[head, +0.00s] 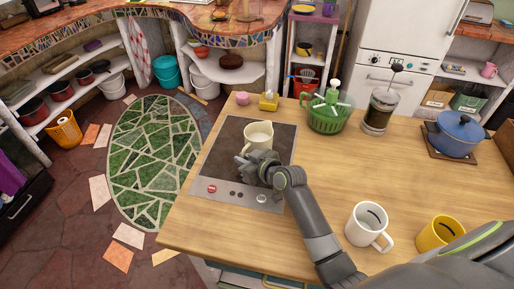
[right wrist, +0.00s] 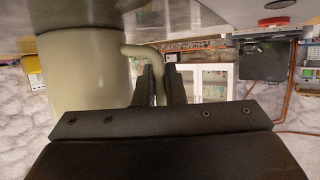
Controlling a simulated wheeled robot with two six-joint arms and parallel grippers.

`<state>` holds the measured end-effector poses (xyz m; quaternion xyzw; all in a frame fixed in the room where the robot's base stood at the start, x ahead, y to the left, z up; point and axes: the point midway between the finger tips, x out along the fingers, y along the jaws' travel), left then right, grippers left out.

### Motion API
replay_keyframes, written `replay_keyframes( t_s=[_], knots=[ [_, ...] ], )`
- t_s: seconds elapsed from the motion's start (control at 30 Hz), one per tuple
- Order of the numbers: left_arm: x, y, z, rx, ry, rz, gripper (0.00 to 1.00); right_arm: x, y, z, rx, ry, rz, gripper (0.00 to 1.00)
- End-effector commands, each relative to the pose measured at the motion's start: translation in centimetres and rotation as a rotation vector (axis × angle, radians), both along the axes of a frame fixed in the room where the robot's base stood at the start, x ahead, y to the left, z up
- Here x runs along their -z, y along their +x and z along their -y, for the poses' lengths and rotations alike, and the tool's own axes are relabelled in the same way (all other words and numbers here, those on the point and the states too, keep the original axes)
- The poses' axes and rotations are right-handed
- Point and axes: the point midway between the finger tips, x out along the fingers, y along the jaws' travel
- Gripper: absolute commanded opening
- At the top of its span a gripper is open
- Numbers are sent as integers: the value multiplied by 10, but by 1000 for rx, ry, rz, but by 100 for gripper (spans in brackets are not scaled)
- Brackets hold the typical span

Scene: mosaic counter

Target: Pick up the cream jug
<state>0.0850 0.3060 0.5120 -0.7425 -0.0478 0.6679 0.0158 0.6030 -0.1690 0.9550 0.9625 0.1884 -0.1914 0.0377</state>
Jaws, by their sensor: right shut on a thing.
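The cream jug (head: 258,134) stands on the dark hob (head: 223,139) set into the wooden counter. My right gripper (head: 248,167) is at the near side of the jug. In the right wrist view the jug (right wrist: 92,75) fills the upper left, and its handle lies between the two fingers of my right gripper (right wrist: 160,82). The fingers are shut on the handle. The jug's base looks to be on the hob or very close to it; I cannot tell which. My left gripper is not in view.
A white mug (head: 366,226) and a yellow mug (head: 437,234) stand at the front right. A green basket (head: 328,118), a French press (head: 379,112) and a blue pot (head: 458,133) stand along the back. A pink cup (head: 242,98) and yellow sponge holder (head: 268,102) are behind the hob.

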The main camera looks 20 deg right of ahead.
Motion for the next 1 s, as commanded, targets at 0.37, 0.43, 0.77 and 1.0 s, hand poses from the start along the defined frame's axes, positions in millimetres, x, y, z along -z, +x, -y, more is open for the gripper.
replay_keyframes(
  t_s=[0.37,0.43,0.77,1.0],
  knots=[
    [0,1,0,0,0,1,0,0,0,0,0,0,-1,0],
    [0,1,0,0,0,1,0,0,0,0,0,0,-1,0],
    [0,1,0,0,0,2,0,-2,1,0,0,-1,5,0],
    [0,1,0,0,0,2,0,-5,1,0,-1,-1,6,0]
  ],
)
